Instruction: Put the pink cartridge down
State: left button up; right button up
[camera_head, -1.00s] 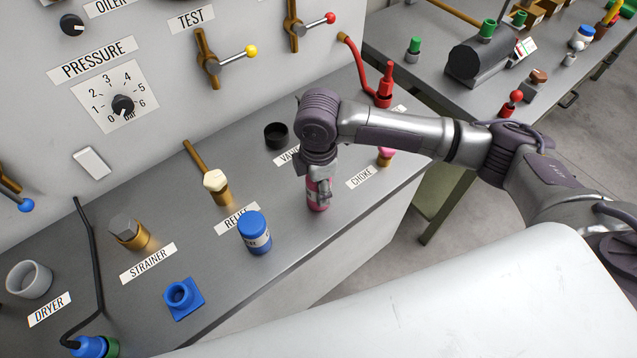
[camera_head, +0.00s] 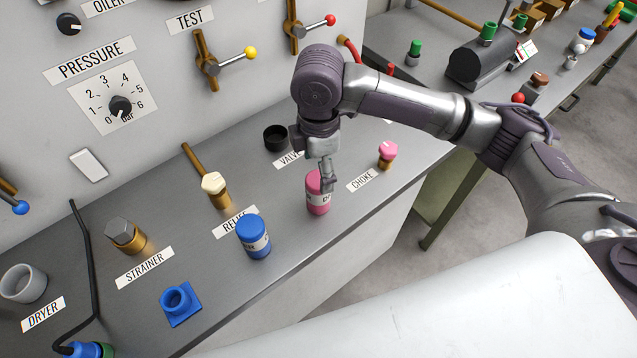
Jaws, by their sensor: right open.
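The pink cartridge (camera_head: 315,199) stands upright on the grey bench top, between the RELIEF and CHOKE labels. It has a white label band. My right gripper (camera_head: 327,186) is open at the cartridge's upper part, with its wrist above. One finger shows in front of the cartridge's right side; the other finger is hidden, and I cannot tell whether it touches. My left gripper is not in view.
A blue cartridge (camera_head: 254,237) stands to the left, and a pink-topped choke fitting (camera_head: 387,153) to the right. A black cup (camera_head: 275,137) is behind. A blue square socket (camera_head: 179,302) sits near the front edge. Bare bench lies around the pink cartridge.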

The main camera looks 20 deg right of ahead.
jog(key=shift+r, duration=2.35)
jog(key=shift+a+f, duration=0.1)
